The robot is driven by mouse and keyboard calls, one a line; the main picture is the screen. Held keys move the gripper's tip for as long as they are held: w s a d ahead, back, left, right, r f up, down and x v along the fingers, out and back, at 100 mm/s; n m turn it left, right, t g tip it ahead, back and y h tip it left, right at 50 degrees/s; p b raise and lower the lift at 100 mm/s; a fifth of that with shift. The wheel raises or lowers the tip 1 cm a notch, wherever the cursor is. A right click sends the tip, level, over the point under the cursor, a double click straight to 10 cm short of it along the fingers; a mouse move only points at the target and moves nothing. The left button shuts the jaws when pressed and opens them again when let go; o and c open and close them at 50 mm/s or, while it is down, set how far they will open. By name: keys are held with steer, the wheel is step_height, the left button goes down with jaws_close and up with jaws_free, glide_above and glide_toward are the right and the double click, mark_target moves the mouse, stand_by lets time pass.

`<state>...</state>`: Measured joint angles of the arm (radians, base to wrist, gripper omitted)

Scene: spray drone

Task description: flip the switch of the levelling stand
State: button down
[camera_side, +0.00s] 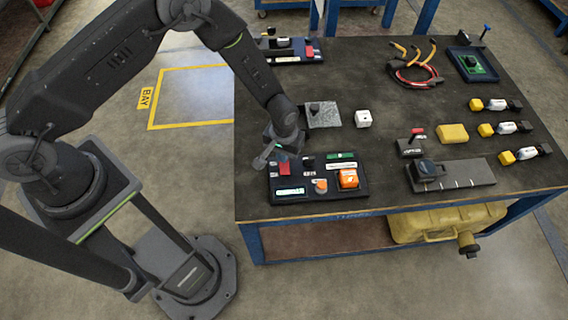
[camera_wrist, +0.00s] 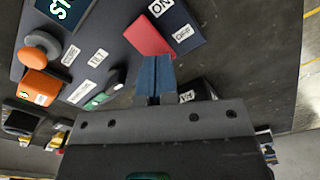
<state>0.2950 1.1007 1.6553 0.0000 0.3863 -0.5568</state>
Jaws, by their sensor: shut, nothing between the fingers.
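A dark panel (camera_side: 332,197) lies at the table's front left edge. It carries a red switch (camera_side: 285,169), which also shows in the wrist view (camera_wrist: 148,36) beside ON and OFF labels. The panel also has an orange knob (camera_side: 320,186), an orange block (camera_side: 347,178) and a lit display (camera_side: 290,191). My gripper (camera_side: 262,160) is over the panel's left edge, close to the red switch. In the wrist view its blue fingertips (camera_wrist: 155,68) are together and empty, just below the red switch; I cannot tell whether they touch it. No label naming the levelling stand is readable.
Behind the panel are a grey plate (camera_side: 323,115) and a white cube (camera_side: 363,118). A small box with a red-tipped lever (camera_side: 411,147) stands to the right. Another panel with a red switch (camera_side: 309,51) lies at the back. The table's middle has bare room.

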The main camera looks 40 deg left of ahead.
steer(key=shift+f, duration=0.7)
stand_by(0.3)
steer(key=shift+r, duration=3.55)
steer(key=s+a+r+t, duration=0.1)
steer(key=a+r, duration=0.1)
steer(key=r, duration=0.6)
steer(key=s+a+r+m+t, duration=0.1)
steer(key=s+a+r, duration=0.15)
steer(key=r, duration=0.65)
steer(key=a+r+t, duration=0.1)
steer(key=a+r, duration=0.1)
steer(key=r, duration=0.6)
steer(key=s+a+r+m+t, duration=0.1)
steer(key=s+a+r, duration=0.2)
steer(key=s+r, duration=0.2)
steer(key=s+a+r+m+t, duration=0.1)
steer(key=s+a+r, duration=0.2)
steer(key=s, duration=0.9)
step_height(320, 180, up, 2)
steer(key=shift+s+a+r+t, duration=0.15)
steer(key=shift+t, duration=0.15)
